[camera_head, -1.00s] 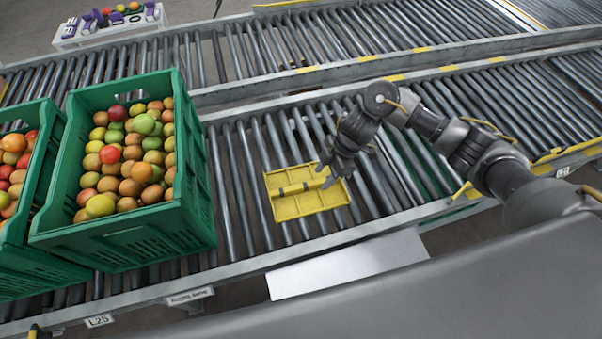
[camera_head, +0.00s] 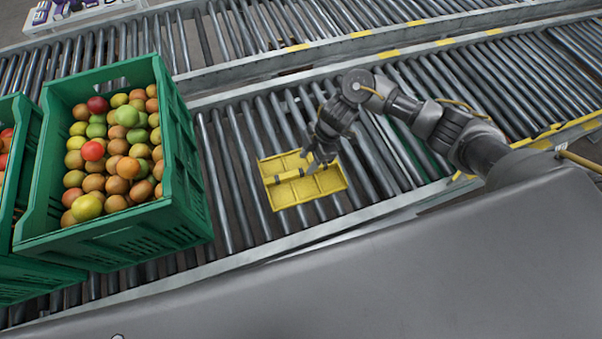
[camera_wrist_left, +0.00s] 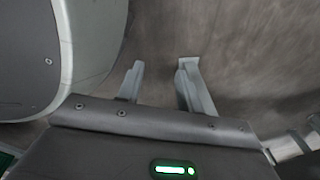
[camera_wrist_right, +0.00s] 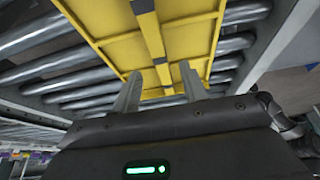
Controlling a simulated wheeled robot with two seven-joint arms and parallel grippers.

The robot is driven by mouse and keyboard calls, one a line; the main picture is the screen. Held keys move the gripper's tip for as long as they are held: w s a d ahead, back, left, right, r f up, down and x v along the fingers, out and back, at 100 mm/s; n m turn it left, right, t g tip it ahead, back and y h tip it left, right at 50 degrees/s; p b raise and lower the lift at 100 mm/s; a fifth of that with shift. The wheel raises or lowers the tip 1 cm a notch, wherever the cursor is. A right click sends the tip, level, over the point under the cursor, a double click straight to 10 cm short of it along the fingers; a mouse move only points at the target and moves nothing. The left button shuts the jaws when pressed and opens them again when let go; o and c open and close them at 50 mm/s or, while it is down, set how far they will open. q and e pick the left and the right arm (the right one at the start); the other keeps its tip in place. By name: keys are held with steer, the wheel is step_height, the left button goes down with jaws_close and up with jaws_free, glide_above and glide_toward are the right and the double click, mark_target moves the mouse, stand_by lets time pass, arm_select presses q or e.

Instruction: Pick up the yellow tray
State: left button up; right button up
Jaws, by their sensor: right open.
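The yellow tray (camera_head: 325,184) lies on the near roller conveyor, to the right of the green crates, in the head view. It is shallow and ribbed, with a bar across its middle. My right gripper (camera_head: 309,162) is over the tray's far side, open and empty. In the right wrist view the yellow tray (camera_wrist_right: 190,45) lies beyond the two spread fingers (camera_wrist_right: 160,90), and its middle bar lines up with the gap between them. I cannot tell whether the fingers touch it. My left gripper (camera_wrist_left: 160,82) is open and empty over bare grey floor in the left wrist view.
A second roller conveyor (camera_head: 250,45) runs behind. Rollers right of the tray are clear. A white container (camera_head: 75,18) stands at the far left.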

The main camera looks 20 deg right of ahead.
mark_target(302, 170)
steer(key=b+x, duration=0.1)
steer(key=x, duration=0.4)
steer(key=shift+d+f, duration=0.1)
steer(key=shift+f, duration=0.05)
arm_select(q)
steer(key=w, duration=0.1)
steer(key=w+d+r, duration=0.1)
steer(key=shift+w+d, duration=0.15)
steer(key=shift+w, duration=0.15)
arm_select(e)
jaws_close()
